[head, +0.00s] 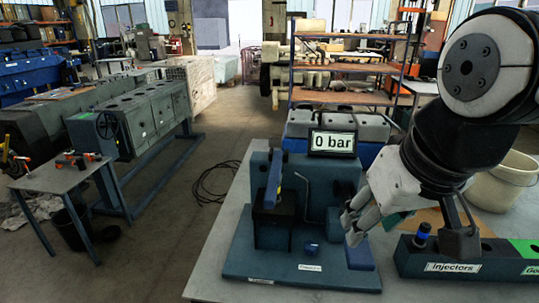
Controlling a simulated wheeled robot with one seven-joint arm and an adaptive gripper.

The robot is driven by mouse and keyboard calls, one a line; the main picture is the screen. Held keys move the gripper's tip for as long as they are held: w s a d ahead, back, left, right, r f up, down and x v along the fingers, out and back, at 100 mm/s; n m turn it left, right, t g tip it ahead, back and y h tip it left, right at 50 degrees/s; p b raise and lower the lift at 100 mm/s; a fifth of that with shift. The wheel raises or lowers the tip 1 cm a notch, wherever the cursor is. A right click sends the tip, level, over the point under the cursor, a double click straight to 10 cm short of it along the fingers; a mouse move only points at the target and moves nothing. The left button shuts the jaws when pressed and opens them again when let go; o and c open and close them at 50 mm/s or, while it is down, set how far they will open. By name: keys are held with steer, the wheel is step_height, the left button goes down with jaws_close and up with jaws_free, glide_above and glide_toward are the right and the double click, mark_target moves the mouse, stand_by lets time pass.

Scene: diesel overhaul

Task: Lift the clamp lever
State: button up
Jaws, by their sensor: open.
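A blue test stand (318,195) with a "0 bar" display (332,143) stands on the grey table. A bright blue upright bar (273,180) is at its left, over a dark block. A second blue bar-like part (360,254) lies low at the right of its base. I cannot tell for sure which of them is the clamp lever. My gripper (351,225) is open, at the right side of the stand and just above the low blue part. I cannot tell whether it touches it. My fingers and wrist hide part of the stand's right side.
An "Injectors" rack (453,267) with a dark blue-topped piece (423,233) stands at the right, under my arm. A green-marked section adjoins it. A white bucket (503,182) is behind.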

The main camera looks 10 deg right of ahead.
steer(key=shift+s+d+f, duration=0.2)
steer(key=shift+s, duration=0.2)
